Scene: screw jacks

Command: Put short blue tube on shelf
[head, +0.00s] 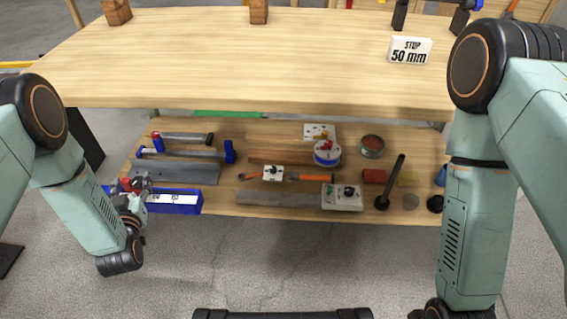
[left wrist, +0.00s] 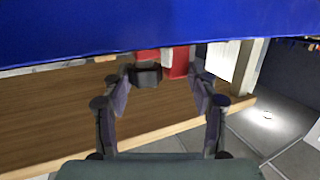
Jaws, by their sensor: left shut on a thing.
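A short blue tube (head: 182,208), square-sided with pale marks on its side, is at the left front end of the lower shelf (head: 285,213). My left gripper (head: 140,188) is at its left end, partly hidden by my own wrist. In the left wrist view a large blue surface, seemingly the tube (left wrist: 160,25), spans the top close to the camera. My left gripper's fingers (left wrist: 160,85) reach up to it and look shut on it, though the contact is partly hidden. I cannot tell whether the tube rests fully on the shelf.
Blue-ended bar clamps (head: 185,152) and a grey bar (head: 180,173) lie behind the tube. Several tools, a tin (head: 371,146) and a mallet-like tool (head: 390,182) fill the shelf's middle and right.

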